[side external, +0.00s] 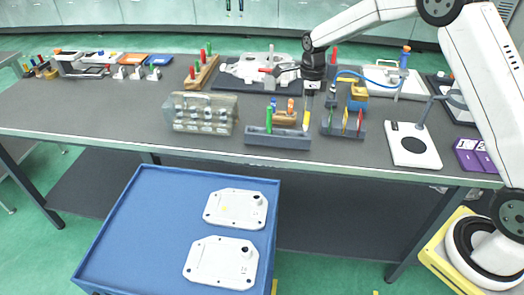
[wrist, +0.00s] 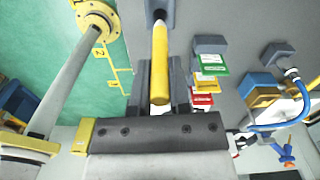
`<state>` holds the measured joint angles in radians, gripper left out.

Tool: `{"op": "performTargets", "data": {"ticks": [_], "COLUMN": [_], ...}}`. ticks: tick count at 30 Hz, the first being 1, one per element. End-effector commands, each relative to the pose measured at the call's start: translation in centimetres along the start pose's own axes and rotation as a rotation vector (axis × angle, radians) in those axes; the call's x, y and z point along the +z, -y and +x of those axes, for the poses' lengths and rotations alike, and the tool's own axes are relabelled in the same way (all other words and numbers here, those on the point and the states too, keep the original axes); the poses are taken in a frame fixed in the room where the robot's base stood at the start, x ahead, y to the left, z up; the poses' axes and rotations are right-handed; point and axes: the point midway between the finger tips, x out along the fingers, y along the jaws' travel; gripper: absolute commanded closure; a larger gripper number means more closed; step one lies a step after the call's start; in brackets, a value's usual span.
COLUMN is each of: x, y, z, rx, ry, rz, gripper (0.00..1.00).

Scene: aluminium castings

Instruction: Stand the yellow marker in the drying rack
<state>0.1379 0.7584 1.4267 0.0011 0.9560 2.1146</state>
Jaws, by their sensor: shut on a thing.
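The yellow marker (side external: 307,117) is upright in the side external view, held from above by my gripper (side external: 309,97). It also shows in the wrist view (wrist: 160,62), between the dark fingers of my gripper (wrist: 163,80). The drying rack (side external: 278,139) is a long dark grey block near the table's front edge. A green marker (side external: 268,119) stands in it towards the left. The marker's lower end is at the right end of the rack; I cannot tell whether it is inside a hole. A grey block end, apparently the rack (wrist: 162,10), shows at the top of the wrist view.
A grey holder with coloured cards (side external: 344,124) stands close on the right. A clear case (side external: 201,113) is on the left. A white plate with a post (side external: 413,146) stands further right.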

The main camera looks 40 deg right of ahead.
Motion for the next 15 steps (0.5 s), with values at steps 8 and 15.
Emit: {"op": "performTargets", "data": {"ticks": [8, 15], "x": [0.00, 0.01], "y": [0.01, 0.01], "z": [0.09, 0.48], "rx": [0.000, 0.000], "ry": [0.000, 0.000], "rz": [0.000, 0.000], "gripper": [1.00, 1.00]}}
